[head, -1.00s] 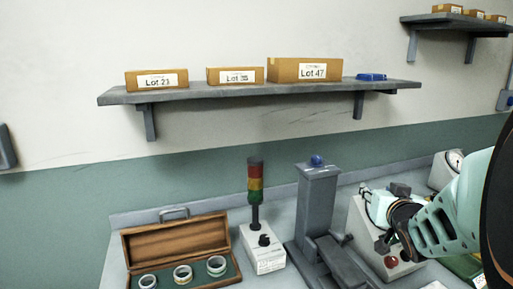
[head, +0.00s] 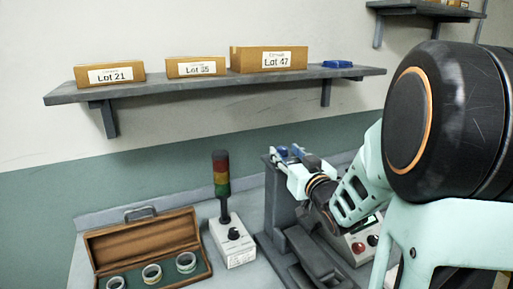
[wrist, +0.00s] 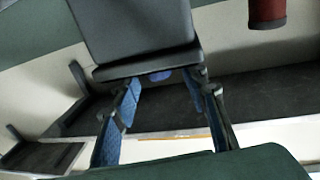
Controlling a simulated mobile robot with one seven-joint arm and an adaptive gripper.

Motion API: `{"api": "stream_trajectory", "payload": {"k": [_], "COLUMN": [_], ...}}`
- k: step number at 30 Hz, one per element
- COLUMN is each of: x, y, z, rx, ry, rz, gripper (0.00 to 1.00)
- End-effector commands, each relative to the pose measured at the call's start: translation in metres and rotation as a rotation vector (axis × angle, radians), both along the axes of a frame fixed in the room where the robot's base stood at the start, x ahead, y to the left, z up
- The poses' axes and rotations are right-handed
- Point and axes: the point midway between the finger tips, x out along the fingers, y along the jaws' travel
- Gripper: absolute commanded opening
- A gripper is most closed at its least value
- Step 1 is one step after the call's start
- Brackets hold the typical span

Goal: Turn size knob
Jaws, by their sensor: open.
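A grey column (head: 281,208) of the machine stands on the bench. In the wrist view its dark block (wrist: 135,30) appears upside down, with a small part of a blue knob (wrist: 160,77) at its top end. My gripper (head: 289,156) is at the column top in the head view and hides the knob there. In the wrist view my gripper (wrist: 165,110) is open, its two blue-padded fingers on either side of the knob's line of sight. I cannot tell whether they touch it. A smaller black knob (head: 234,233) sits on the signal-light box.
The signal tower (head: 221,175) stands left of the column. An open wooden case (head: 145,240) with several rings lies further left. A shelf (head: 220,88) with labelled boxes runs above. A panel with a red button (head: 358,247) is right of the column.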

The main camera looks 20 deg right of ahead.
Motion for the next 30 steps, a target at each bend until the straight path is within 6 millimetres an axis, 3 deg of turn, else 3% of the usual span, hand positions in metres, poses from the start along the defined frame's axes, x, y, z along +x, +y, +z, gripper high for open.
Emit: {"api": "stream_trajectory", "payload": {"k": [7, 18, 30], "x": [0.027, 0.032, 0.032], "y": [0.001, 0.001, 0.001], "z": [0.000, 0.000, 0.000], "rx": [0.000, 0.000, 0.000], "ry": [0.001, 0.001, 0.001], "rz": [0.001, -0.001, -0.001], "gripper": [0.40, 0.40, 0.00]}}
